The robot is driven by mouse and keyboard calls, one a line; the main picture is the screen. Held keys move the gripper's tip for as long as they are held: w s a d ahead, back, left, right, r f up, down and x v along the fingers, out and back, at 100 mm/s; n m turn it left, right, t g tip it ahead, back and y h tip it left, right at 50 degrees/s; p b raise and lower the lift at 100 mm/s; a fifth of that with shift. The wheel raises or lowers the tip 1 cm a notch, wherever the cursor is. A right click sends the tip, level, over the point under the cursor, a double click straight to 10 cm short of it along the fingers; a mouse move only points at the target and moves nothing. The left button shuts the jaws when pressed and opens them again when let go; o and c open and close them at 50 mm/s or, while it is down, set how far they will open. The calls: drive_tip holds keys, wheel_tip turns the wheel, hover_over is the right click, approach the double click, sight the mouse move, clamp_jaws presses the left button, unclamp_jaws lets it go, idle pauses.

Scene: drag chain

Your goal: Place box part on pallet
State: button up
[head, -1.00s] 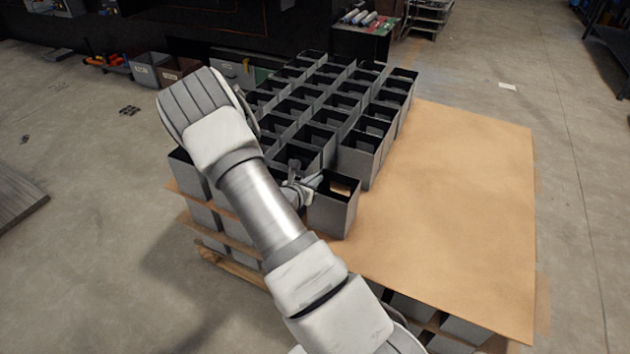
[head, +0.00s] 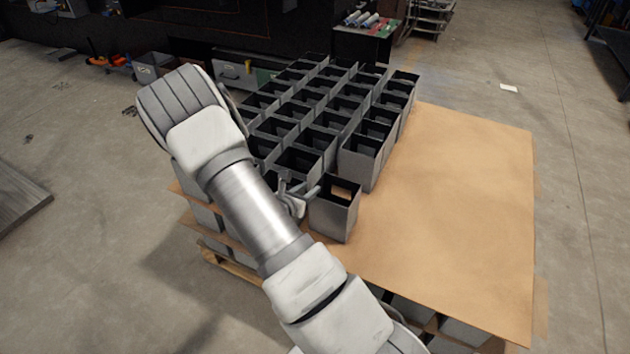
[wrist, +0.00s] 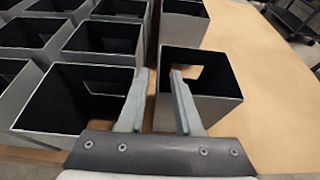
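The box part (head: 334,217), a grey open-topped box with a cutout in one wall, stands upright on the brown sheet of the pallet (head: 460,215), at the near end of the rows of boxes. My gripper (head: 302,190) is at its left side. In the wrist view, my gripper (wrist: 160,72) is open, with clear space between the fingers. The left wall of the box part (wrist: 200,105) shows between the fingers, the right finger over the box's opening and the left finger outside it. I cannot tell whether either finger touches it.
Several similar boxes (head: 365,160) stand in close rows behind and left of the box part; one is right beside my left finger (wrist: 75,95). The right part of the brown sheet is bare. More boxes fill layers below.

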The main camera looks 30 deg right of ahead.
drive_tip(key=p+v, duration=0.1)
drive_tip(key=v, duration=0.6)
drive_tip(key=s+r+m+g+y, duration=0.1)
drive_tip(key=s+r+m+g, duration=0.3)
drive_tip(key=r+m, duration=0.45)
drive_tip(key=s+r+m+g+y, duration=0.1)
drive_tip(key=s+r+m+g, duration=0.1)
drive_tip(key=s+r+m, duration=0.6)
drive_tip(key=s+a+r+m+t+y, duration=0.2)
drive_tip(key=s+a+r+m+y, duration=0.2)
drive_tip(key=a+r, duration=0.2)
drive_tip(key=s+a+r+m+t+y, duration=0.2)
drive_tip(key=s+a+r+y, duration=0.3)
drive_tip(key=a, duration=0.4)
drive_tip(key=shift+r+m+t+y, duration=0.3)
drive_tip(key=shift+r+m+t, duration=0.1)
drive_tip(key=shift+r+m, duration=0.4)
wheel_tip(320, 180, up, 20)
drive_tip(key=p, duration=2)
drive_tip(key=shift+f, duration=0.2)
